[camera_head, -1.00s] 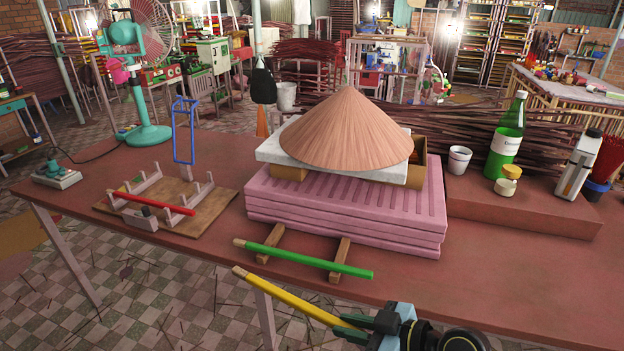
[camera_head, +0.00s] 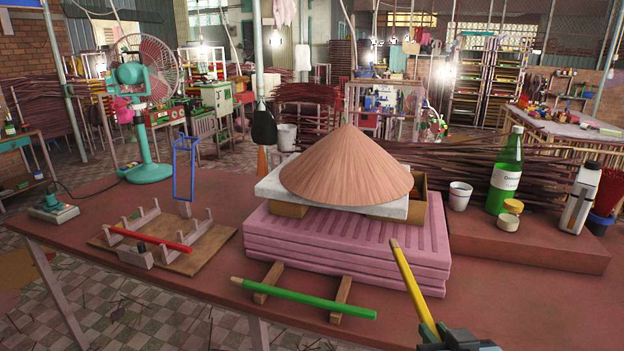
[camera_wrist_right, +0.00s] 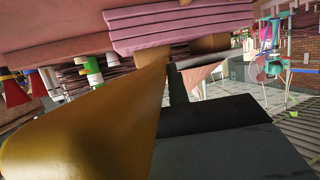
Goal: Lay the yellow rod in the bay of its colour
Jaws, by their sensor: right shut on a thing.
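The yellow rod (camera_head: 412,280) is held at its lower end by my right gripper (camera_head: 434,332), shut on it at the bottom right of the head view. The rod tilts up and to the left, its pale tip in front of the pink stack. In the right wrist view, the rod (camera_wrist_right: 95,120) fills the left and crosses beside a dark gripper finger (camera_wrist_right: 215,140). A rack with upright prongs (camera_head: 193,222) stands on a wooden board (camera_head: 190,262) at the left. A red rod (camera_head: 150,239) lies across its front. I cannot make out the bays' colours. My left gripper is out of view.
A green rod (camera_head: 305,298) lies on two wooden blocks at the table's front. The pink stack (camera_head: 300,243) bearing a conical hat (camera_head: 346,165) stands mid-table. A blue frame (camera_head: 184,170) rises behind the rack. A green bottle (camera_head: 505,170) stands at the right.

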